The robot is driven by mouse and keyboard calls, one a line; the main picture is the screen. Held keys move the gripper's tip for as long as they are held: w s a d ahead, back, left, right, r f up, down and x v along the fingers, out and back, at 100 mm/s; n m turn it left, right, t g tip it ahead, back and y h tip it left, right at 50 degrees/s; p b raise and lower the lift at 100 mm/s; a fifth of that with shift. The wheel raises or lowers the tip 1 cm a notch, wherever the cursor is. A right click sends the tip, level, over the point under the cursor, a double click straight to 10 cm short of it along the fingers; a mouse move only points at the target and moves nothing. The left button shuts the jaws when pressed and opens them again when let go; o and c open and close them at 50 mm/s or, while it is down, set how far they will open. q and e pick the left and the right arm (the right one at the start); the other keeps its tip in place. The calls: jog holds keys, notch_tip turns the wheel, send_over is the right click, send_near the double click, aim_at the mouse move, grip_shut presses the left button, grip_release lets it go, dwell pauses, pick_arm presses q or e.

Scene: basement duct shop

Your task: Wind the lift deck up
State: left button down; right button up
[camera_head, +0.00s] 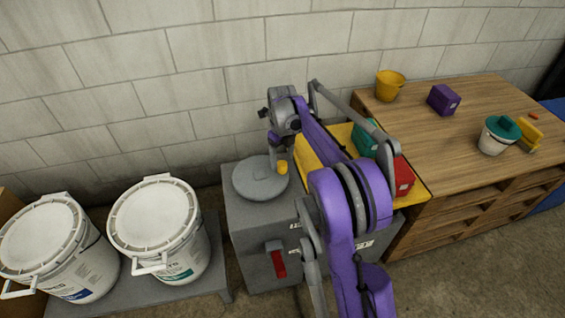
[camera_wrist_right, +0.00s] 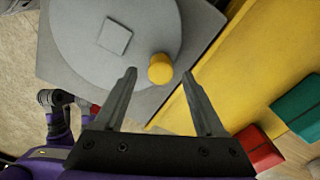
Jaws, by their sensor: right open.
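The yellow lift deck (camera_head: 309,154) sits beside a grey cabinet (camera_head: 248,219), and my right arm hides part of it. A grey round handwheel (camera_head: 258,181) with a yellow knob (camera_head: 282,168) lies flat on the cabinet top. My right gripper (camera_head: 276,142) is above the wheel. In the right wrist view, the open fingers (camera_wrist_right: 158,76) point at the wheel (camera_wrist_right: 85,45), with the yellow knob (camera_wrist_right: 160,68) between their tips in the picture. I cannot tell whether they touch it. A green box (camera_head: 364,138) and a red box (camera_head: 403,176) are on the deck.
A wooden bench (camera_head: 440,135) at right holds a yellow bucket (camera_head: 389,85), a purple box (camera_head: 443,99) and a green-lidded tub (camera_head: 494,139). Two white pails (camera_head: 156,213) stand on a low grey stand at left. A block wall is behind.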

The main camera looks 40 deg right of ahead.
pick_arm(q)
jog(key=shift+r+p, duration=0.6)
jog(key=shift+r, duration=0.3)
pick_arm(e)
notch_tip(320, 180, up, 8)
jog(key=shift+f, duration=0.2)
jog(key=s+a+n+t, duration=0.1)
jog(key=s+a+n, duration=0.4)
jog(key=a+n, duration=0.4)
jog(key=s+a+n+t, duration=0.1)
jog(key=s+a+n, duration=0.3)
jog(key=a+n, duration=0.5)
jog(key=s+a+f+n+t, duration=0.1)
jog(key=s+a+f+n, duration=0.4)
jog(key=s+n, duration=0.4)
jog(key=s+a+f+n+t, duration=0.25)
jog(key=s+a+n, duration=0.4)
jog(key=n, duration=0.35)
pick_arm(q)
notch_tip(320, 180, up, 17)
jog(key=w+p, duration=0.2)
jog(key=p, duration=1.3)
jog(key=shift+t, duration=0.4)
pick_arm(e)
notch_tip(320, 180, up, 17)
jog(key=w, duration=0.2)
jog(key=shift+w+d, duration=0.3)
jog(key=shift+d, duration=0.1)
